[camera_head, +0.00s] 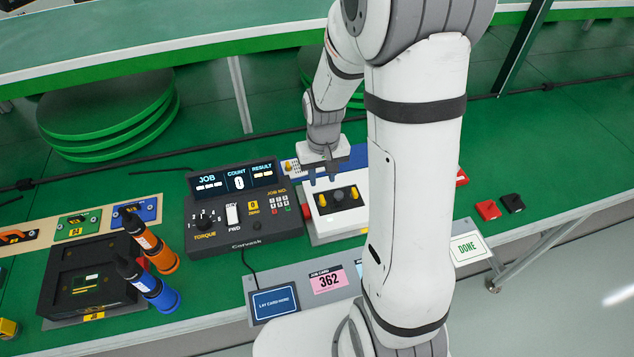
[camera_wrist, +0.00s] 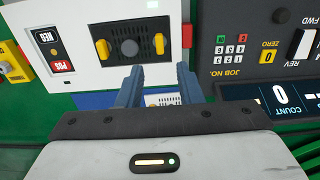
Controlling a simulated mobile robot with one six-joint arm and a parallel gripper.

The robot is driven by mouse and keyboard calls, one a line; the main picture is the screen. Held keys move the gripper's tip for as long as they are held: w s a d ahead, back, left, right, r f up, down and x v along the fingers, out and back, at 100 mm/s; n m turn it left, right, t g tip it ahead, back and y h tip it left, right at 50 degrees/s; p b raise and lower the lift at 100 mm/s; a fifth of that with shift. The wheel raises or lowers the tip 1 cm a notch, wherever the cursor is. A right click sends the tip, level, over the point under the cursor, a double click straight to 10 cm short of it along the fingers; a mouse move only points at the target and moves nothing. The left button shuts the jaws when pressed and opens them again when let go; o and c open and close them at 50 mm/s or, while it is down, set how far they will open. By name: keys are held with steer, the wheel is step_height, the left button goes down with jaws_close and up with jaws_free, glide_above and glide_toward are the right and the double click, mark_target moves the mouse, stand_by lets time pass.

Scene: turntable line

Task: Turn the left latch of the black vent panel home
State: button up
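The black vent panel (camera_head: 338,197) sits in the white unit's top, with a dark round part between two yellow latches. In the head view the left latch (camera_head: 322,200) and the right latch (camera_head: 354,192) show small. The wrist view is turned round: the left latch (camera_wrist: 159,43) is on the right there, and the right latch (camera_wrist: 102,49) on the left. Both look upright across the panel (camera_wrist: 130,28). My gripper (camera_head: 322,181) is open and empty, behind the panel in the head view. In the wrist view its fingers (camera_wrist: 158,84) are apart, short of the latches and not touching them.
The torque controller (camera_head: 232,220) stands close beside the white unit (camera_head: 340,226). Red and black blocks (camera_head: 488,210) lie right. My arm hides part of the bench.

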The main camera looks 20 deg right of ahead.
mark_target(322, 197)
step_height(322, 197, down, 8)
steer(key=shift+r, duration=0.1)
stand_by(0.4)
